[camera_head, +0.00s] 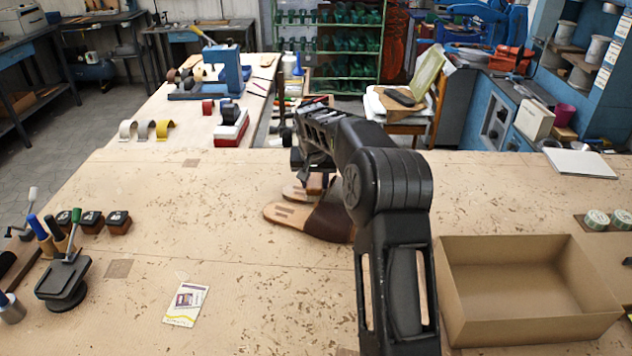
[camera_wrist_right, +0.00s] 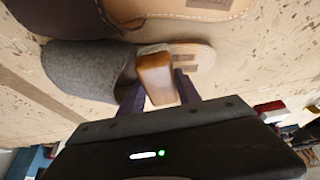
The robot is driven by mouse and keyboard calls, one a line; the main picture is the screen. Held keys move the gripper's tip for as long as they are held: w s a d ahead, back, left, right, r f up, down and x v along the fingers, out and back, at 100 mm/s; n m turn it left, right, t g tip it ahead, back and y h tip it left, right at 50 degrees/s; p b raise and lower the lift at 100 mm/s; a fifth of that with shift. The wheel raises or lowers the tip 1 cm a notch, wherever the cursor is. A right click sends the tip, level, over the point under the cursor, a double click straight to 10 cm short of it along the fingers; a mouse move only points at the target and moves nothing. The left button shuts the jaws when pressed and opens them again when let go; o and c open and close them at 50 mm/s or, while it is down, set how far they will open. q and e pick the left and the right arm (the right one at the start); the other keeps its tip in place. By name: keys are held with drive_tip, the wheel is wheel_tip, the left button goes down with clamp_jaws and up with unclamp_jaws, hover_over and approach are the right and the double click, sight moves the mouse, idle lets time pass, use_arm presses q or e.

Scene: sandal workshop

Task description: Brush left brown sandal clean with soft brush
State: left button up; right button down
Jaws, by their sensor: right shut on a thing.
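My right gripper (camera_head: 308,168) is over the sandals in the middle of the table. In the right wrist view, my right gripper (camera_wrist_right: 160,92) is shut on the soft brush, whose wooden block (camera_wrist_right: 157,78) shows between the fingers. The nearer brown sandal (camera_head: 325,221) lies on the table, partly behind my arm. Its dark brown strap (camera_wrist_right: 62,16) is at the top of the wrist view. A second sandal with a grey strap (camera_wrist_right: 85,68) and tan sole (camera_wrist_right: 197,60) lies beside it, right by the brush. I cannot tell whether the brush touches it. My left gripper is not in view.
An open cardboard box (camera_head: 460,290) stands to the right of my arm. A card (camera_head: 186,304) lies at the front left. A black stand (camera_head: 65,278) and several small dark blocks (camera_head: 91,221) are at the left. The table between them is mostly clear.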

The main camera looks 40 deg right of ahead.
drive_tip(key=shift+s+a+b, duration=0.45)
drive_tip(key=shift+s+a, duration=0.05)
drive_tip(key=shift+a, duration=0.05)
wheel_tip(320, 180, up, 8)
drive_tip(key=p, duration=0.5)
drive_tip(key=shift+p, duration=0.4)
drive_tip(key=s+d+r+m, duration=0.2)
drive_tip(key=s+d+r, duration=0.3)
drive_tip(key=s, duration=0.1)
drive_tip(key=shift+s, duration=0.25)
drive_tip(key=shift+f, duration=0.1)
